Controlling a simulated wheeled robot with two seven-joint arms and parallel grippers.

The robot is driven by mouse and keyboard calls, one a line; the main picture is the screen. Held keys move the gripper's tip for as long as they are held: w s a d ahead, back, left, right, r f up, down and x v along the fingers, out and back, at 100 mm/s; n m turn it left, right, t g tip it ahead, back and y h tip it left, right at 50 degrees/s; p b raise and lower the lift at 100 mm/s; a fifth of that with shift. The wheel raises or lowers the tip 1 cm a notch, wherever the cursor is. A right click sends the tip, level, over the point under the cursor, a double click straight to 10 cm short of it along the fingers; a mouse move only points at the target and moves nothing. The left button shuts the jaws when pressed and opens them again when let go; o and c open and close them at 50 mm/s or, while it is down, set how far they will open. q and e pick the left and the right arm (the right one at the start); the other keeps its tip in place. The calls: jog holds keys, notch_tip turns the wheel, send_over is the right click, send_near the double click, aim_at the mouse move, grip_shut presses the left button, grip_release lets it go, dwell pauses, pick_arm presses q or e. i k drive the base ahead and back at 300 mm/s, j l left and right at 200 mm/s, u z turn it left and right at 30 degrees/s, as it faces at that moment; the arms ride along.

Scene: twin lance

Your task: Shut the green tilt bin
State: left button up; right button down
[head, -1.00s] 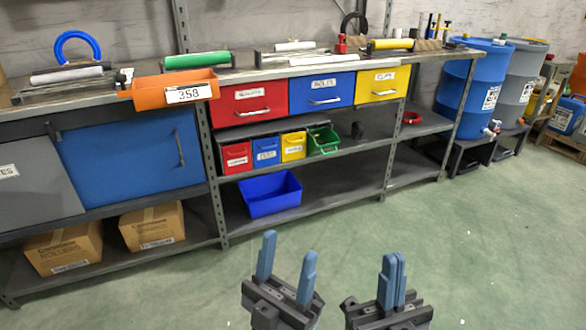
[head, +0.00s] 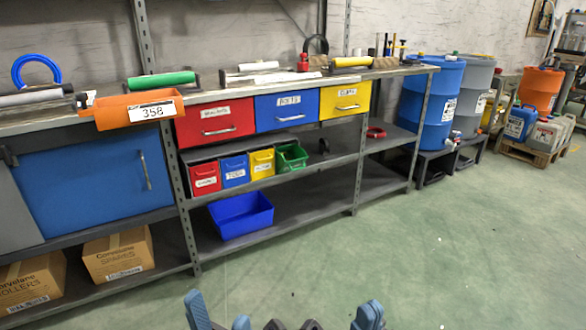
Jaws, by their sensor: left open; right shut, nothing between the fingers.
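The green tilt bin (head: 291,157) is at the right end of a row of small bins on the middle shelf, below the blue and yellow drawers. It is tilted forward and its open top shows. My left gripper (head: 217,318) is open and empty at the bottom of the head view, on the floor side of the shelves. My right gripper (head: 369,314) is shut and empty to its right. Both grippers are well apart from the bin, and their lower parts are cut off by the picture's edge.
Red (head: 205,178), blue (head: 235,170) and yellow (head: 262,163) bins stand left of the green one, upright. A blue open crate (head: 241,214) sits on the bottom shelf. A shelf post (head: 357,165) stands to the right. The green floor (head: 450,240) in front is clear.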

aim_at(291, 156)
jog(key=i+j+u, duration=0.15)
jog(key=i, duration=0.25)
jog(key=i+u, duration=0.2)
jog(key=i, duration=0.2)
jog(key=i+j, duration=0.05)
